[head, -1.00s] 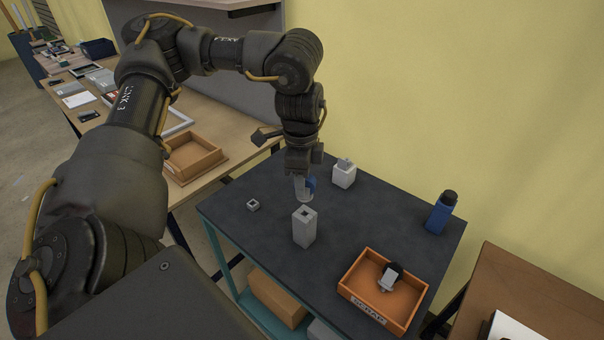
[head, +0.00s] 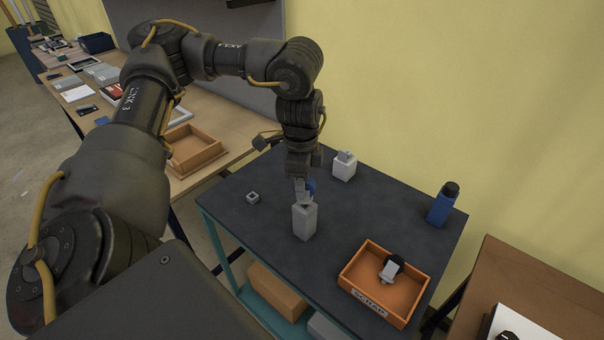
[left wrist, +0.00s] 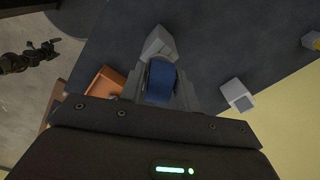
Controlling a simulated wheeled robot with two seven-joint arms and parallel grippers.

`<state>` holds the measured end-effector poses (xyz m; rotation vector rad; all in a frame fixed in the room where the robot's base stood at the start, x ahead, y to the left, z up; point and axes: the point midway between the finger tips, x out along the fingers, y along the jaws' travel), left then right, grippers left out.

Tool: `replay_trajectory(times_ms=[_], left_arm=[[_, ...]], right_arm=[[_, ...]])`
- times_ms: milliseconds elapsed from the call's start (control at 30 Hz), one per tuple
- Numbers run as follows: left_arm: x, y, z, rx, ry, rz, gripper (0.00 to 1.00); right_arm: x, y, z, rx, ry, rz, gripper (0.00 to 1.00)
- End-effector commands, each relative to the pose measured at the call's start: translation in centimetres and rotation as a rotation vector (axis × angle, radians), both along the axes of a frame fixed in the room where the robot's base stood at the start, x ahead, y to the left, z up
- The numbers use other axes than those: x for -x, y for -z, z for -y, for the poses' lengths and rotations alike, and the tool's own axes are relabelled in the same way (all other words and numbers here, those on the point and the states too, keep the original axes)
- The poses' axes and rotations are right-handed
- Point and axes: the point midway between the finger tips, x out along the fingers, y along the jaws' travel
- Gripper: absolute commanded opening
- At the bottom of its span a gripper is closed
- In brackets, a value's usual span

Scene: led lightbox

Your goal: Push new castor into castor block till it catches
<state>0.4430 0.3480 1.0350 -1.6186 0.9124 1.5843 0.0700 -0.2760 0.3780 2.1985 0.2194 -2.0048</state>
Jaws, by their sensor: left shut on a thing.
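The castor block (head: 305,222) is a pale grey upright block on the dark table; it also shows ahead of the jaws in the left wrist view (left wrist: 158,43). My left gripper (head: 303,179) points down above it, shut on the new castor. The castor's blue wheel (left wrist: 161,82) is between the fingers, and its pale fork (head: 301,192) is at the block's top. The block's top hole is hidden, so I cannot tell how deep the stem is. My right gripper (left wrist: 45,48) appears small and dark at the left wrist view's left edge; its jaws are unclear.
An orange scrap tray (head: 351,283) holds an old black-wheeled castor (head: 389,271). A white block (head: 344,168) stands behind, a small grey ring piece (head: 253,197) lies left, and a blue bottle (head: 441,206) stands right. The table between them is clear.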

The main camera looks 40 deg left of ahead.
Motion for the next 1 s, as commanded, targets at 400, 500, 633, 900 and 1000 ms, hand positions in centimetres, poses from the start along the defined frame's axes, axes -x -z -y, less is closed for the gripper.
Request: replay_trajectory(times_ms=[400, 500, 633, 900, 1000], left_arm=[[0.01, -0.15, 0.00, 0.000, 0.000, 0.000, 0.00], [0.02, -0.06, 0.01, 0.000, 0.000, 0.000, 0.00], [0.01, -0.01, 0.00, -0.001, 0.000, 0.001, 0.00], [0.00, -0.03, 0.01, -0.001, 0.000, 0.001, 0.00], [0.01, -0.07, 0.02, 0.000, 0.000, 0.000, 0.00]], right_arm=[[0.02, -0.79, -0.44, -0.005, 0.002, 0.000, 1.00], [0.01, -0.85, -0.43, -0.005, 0.002, 0.000, 1.00], [0.02, -0.80, -0.41, -0.005, 0.002, 0.000, 1.00], [0.03, -0.81, -0.21, -0.002, 0.001, 0.000, 1.00], [0.03, -0.93, -0.10, -0.001, 0.001, 0.000, 1.00]])
